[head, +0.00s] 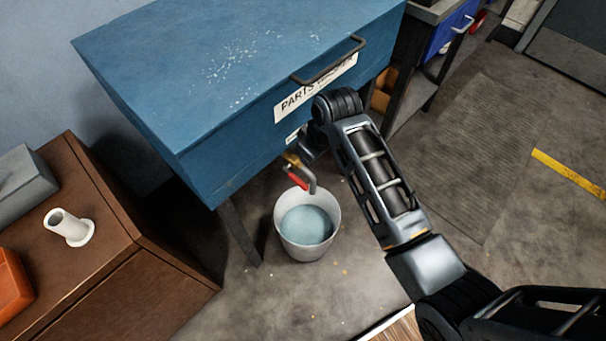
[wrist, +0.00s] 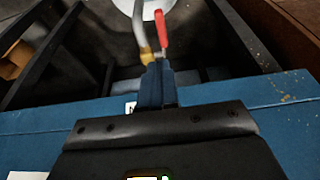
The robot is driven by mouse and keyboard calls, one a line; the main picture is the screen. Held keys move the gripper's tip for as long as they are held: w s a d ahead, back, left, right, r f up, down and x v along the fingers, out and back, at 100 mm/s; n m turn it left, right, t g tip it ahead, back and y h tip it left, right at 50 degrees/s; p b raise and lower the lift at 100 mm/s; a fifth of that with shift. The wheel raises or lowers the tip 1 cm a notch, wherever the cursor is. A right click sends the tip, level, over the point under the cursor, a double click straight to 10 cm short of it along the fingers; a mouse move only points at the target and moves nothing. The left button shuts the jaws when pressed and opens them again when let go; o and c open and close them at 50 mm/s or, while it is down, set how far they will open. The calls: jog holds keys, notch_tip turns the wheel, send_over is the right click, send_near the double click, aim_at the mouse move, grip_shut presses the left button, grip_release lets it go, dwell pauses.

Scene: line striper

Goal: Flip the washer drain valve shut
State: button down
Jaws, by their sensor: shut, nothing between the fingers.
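The drain valve has a brass body (head: 291,160), a red lever handle (head: 297,180) and a grey downturned spout (head: 312,183). It sticks out under the front of the blue parts washer (head: 240,75). The red handle lies roughly along the spout. In the wrist view the red handle (wrist: 161,32) stands just beyond my shut, empty fingertips (wrist: 158,68), with the brass fitting (wrist: 146,56) to its left. My gripper (head: 308,150) is close to the valve in the head view, partly hidden by my arm. I cannot tell whether the fingertips touch the handle.
A white bucket (head: 280,222) of bluish liquid stands on the floor below the spout. A brown cabinet (head: 150,285) holding a white flanged tube (head: 69,228) stands at left. The washer's front handle (head: 330,62) juts out above my wrist. Floor at right is open.

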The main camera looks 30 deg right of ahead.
send_over(301, 180)
jog(key=f, duration=0.9)
jog(key=shift+s+d+f, duration=0.1)
jog(key=shift+s+d, duration=0.05)
jog(key=shift+s, duration=0.25)
jog(key=shift+f, duration=0.9)
jog(key=shift+f+b, duration=0.1)
jog(key=shift+b, duration=0.25)
